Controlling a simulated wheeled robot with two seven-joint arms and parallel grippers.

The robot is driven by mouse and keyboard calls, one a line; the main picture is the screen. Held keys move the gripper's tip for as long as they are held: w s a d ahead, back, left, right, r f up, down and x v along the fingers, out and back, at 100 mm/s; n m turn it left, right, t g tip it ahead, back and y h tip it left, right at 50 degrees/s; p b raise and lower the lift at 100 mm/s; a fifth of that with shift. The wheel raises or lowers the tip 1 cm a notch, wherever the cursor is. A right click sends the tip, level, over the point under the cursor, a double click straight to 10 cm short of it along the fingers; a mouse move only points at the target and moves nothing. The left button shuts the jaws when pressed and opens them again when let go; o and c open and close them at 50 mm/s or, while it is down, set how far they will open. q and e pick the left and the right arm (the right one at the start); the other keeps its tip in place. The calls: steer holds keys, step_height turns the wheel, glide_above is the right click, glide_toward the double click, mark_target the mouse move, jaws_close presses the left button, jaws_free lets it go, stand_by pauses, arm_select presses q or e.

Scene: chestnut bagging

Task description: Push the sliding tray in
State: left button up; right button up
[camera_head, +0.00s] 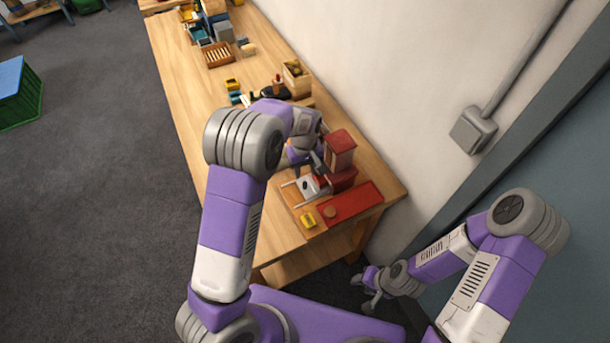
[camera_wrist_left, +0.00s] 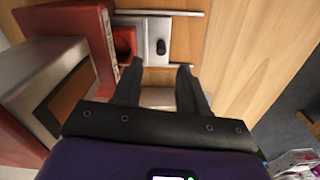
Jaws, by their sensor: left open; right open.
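The sliding tray (camera_head: 308,186) is a pale plate with a dark knob or spot, lying between light rails beside the red machine (camera_head: 341,148) on the table. In the left wrist view the tray (camera_wrist_left: 150,50) lies just past my fingertips, with the red machine (camera_wrist_left: 72,18) on the left. My left gripper (camera_head: 316,168) is open over the tray area; its two dark fingers (camera_wrist_left: 158,70) are apart with nothing between them. Contact with the tray cannot be told. My right gripper (camera_head: 368,292) is open and empty, low beside the table's right end.
A red board (camera_head: 350,203) and a small yellow block (camera_head: 308,220) lie near the table's front edge. A wooden box (camera_head: 296,78) and other items stand farther back on the wooden table (camera_head: 185,105). The wall (camera_head: 370,70) runs close along the right side.

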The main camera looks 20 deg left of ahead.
mark_target(304, 184)
arm_select(q)
steer(key=shift+r, duration=0.45)
steer(key=shift+c, duration=0.8)
steer(key=shift+f+b, duration=0.2)
steer(key=shift+b, duration=0.2)
steer(key=shift+c, duration=0.6)
steer(key=f+m+t+b, duration=0.1)
steer(key=f+m+b, duration=0.1)
steer(key=b, duration=0.2)
steer(key=f+m+t+b, duration=0.2)
steer(key=f+b, duration=0.1)
steer(key=b, duration=0.1)
steer(key=f+m+t+b, duration=0.1)
steer(key=f+m+b, duration=0.1)
steer(key=b, duration=0.3)
steer(key=shift+s+f+m+t, duration=0.3)
steer(key=shift+s+f+m, duration=0.05)
steer(key=shift+m, duration=0.25)
